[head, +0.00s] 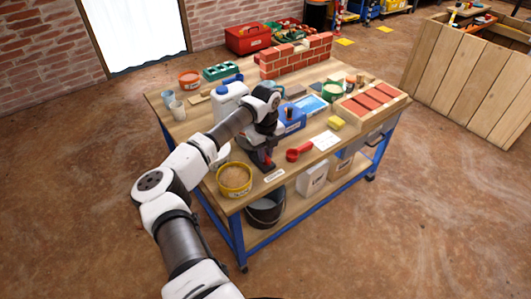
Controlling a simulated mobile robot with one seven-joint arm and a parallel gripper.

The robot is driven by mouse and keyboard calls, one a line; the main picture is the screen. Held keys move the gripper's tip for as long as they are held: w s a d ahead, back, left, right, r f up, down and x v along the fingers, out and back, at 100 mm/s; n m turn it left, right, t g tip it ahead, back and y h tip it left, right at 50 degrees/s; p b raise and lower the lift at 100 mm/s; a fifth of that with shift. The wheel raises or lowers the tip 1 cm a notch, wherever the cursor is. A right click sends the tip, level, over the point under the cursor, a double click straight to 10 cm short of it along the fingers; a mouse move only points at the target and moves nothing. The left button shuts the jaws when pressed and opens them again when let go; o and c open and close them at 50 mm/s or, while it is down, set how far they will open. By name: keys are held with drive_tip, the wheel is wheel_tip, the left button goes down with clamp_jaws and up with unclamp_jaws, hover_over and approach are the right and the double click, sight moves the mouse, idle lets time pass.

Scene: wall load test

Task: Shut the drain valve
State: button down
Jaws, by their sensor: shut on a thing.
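My gripper (264,162) points down at the front part of the workbench top, and it is shut on a small red part (268,163). This red part looks like a valve handle, but the fingers cover most of it. I cannot tell the valve's body or the angle of its handle. A small white label (274,176) lies at the bench's front edge just below my gripper. A black bucket (266,211) stands on the lower shelf beneath this spot.
A yellow tub of sand-coloured material (234,180) stands close left of my gripper; a red scoop (299,154) lies close right. A blue container (291,120) and white jug (230,100) stand behind. A brick wall (296,57) is at the back, a brick tray (371,102) at right.

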sight(266, 155)
drive_tip(key=m, duration=0.4)
drive_tip(key=shift+m+b, duration=0.3)
drive_tip(key=m, duration=0.4)
drive_tip(key=shift+m+b, duration=0.3)
drive_tip(key=m, duration=0.4)
drive_tip(key=shift+b, duration=0.3)
drive_tip(key=shift+m, duration=2)
drive_tip(key=c, duration=1.4)
unclamp_jaws()
wheel_tip(266, 155, up, 14)
drive_tip(key=shift+f+b, duration=0.1)
drive_tip(key=shift+b, duration=0.3)
